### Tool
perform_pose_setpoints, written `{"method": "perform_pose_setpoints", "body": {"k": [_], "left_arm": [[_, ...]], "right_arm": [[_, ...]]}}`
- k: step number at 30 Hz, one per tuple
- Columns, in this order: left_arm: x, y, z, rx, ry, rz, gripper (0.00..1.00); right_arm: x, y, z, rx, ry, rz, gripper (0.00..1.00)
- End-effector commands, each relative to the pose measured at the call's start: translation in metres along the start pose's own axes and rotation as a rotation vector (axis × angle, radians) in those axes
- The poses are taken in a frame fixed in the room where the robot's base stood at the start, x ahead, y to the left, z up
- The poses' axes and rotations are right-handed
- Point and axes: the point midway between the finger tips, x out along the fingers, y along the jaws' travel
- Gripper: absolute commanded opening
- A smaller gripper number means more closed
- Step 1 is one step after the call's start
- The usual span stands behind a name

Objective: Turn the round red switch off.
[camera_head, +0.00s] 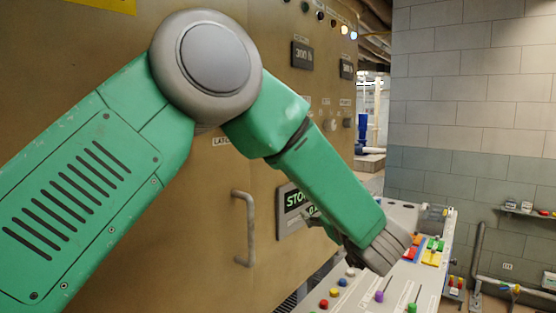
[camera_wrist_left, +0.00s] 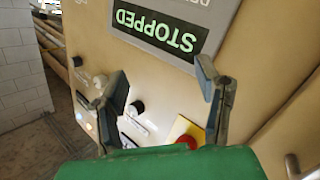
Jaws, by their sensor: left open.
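The round red switch (camera_wrist_left: 187,141) sits on a yellow plate (camera_wrist_left: 178,129) on the tan cabinet front in the left wrist view. Its lower part is hidden behind my green wrist. My left gripper (camera_wrist_left: 162,74) is open and empty, its two fingers spread in front of the panel. The switch lies between the fingers' bases in the picture, closer to the right finger. I cannot tell whether anything touches it. In the head view, my left arm hides most of the gripper and the switch cannot be made out.
A display reading STOPPED (camera_wrist_left: 158,31) appears upside down above the switch in the wrist view. Dark knobs (camera_wrist_left: 137,108) are left of the switch. In the head view, a grey handle (camera_head: 243,228) projects from the cabinet, and a control console (camera_head: 348,298) stands at lower right.

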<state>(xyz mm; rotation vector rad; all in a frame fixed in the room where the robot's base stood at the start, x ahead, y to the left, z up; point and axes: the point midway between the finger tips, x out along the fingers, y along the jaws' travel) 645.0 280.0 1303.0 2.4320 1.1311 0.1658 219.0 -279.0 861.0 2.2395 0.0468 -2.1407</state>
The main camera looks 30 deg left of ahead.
Motion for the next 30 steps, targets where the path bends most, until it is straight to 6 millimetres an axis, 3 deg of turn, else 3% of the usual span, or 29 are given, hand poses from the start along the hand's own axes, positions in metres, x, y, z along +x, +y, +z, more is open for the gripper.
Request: {"method": "perform_pose_setpoints", "body": {"k": [1, 3, 6, 9, 14, 30], "left_arm": [[-0.012, 0.026, -0.054, -0.117, 0.058, -0.075, 0.58], [-0.032, 0.041, -0.108, -0.236, 0.094, -0.191, 0.58], [-0.058, 0.05, -0.157, -0.346, 0.096, -0.318, 0.58], [-0.075, 0.052, -0.182, -0.402, 0.08, -0.394, 0.58], [-0.074, 0.048, -0.192, -0.422, 0.066, -0.432, 0.58], [0.015, 0.008, -0.19, -0.42, 0.071, -0.429, 0.58]], "right_arm": [[-0.004, 0.0, 0.0, 0.0, 0.0, 0.0, 0.4], [-0.006, 0.0, -0.001, 0.0, 0.0, 0.0, 0.4], [-0.008, 0.0, -0.001, 0.0, 0.001, 0.0, 0.4], [-0.009, 0.0, -0.001, 0.0, 0.001, 0.0, 0.4], [-0.011, 0.0, -0.001, 0.0, 0.001, 0.0, 0.4], [-0.034, 0.0, -0.002, 0.0, 0.001, 0.0, 0.4]]}}
